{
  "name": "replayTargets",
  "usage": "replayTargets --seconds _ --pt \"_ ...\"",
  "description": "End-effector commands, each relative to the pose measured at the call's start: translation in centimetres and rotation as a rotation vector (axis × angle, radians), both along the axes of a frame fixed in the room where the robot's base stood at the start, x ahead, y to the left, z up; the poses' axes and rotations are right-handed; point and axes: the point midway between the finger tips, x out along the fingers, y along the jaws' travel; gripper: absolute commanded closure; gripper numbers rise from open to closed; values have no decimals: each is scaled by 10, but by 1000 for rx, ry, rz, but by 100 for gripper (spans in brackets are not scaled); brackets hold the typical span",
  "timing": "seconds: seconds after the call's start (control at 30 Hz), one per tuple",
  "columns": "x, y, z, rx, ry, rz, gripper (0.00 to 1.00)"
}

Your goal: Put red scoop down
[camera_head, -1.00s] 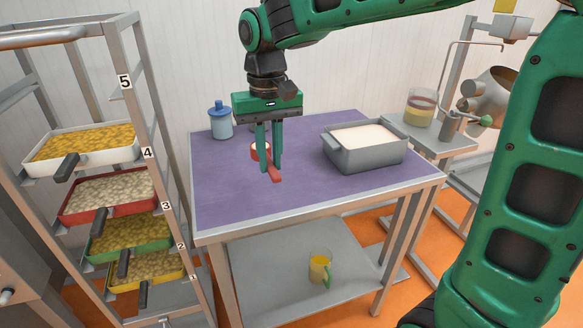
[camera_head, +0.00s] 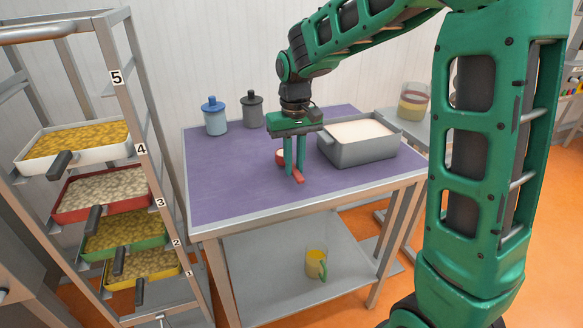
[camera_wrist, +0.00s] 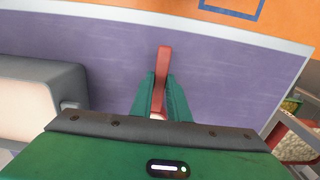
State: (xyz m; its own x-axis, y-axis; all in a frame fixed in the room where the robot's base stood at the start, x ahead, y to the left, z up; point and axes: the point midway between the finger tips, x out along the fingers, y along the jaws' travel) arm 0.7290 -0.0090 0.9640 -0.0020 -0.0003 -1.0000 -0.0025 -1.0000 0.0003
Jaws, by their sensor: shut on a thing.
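The red scoop (camera_head: 299,177) is held between the fingers of my gripper (camera_head: 295,173) over the purple table top (camera_head: 230,180). Its handle points toward the table's front edge, and its round bowl shows pale inside, just left of the fingers. In the wrist view the red handle (camera_wrist: 163,75) sits between the two green fingertips (camera_wrist: 160,100), and the bowl is mostly hidden by my gripper. The scoop is low over the table; I cannot tell if it touches the surface.
A grey bin (camera_head: 358,150) of white contents stands just right of my gripper. A blue jar (camera_head: 215,118) and a dark jar (camera_head: 252,110) stand at the back left. A tray rack (camera_head: 140,130) is at left. The table's front left is clear.

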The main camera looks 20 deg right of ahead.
Motion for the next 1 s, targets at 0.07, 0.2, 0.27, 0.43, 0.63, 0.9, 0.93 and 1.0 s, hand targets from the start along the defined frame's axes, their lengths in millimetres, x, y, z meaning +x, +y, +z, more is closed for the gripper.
replayTargets --seconds 0.07,0.2,0.27,0.43,0.63,0.9,0.93,1.0 --pt "0 0 -9 0 1 0 100" --pt "0 0 -11 0 -2 0 100" --pt "0 0 -11 0 -2 0 100" --pt "0 1 -14 0 -1 0 100" --pt "0 1 -13 0 -1 1 66" --pt "0 1 -8 0 -1 1 66" --pt "0 1 -6 0 -2 1 66" --pt "1 2 3 0 -3 2 66"
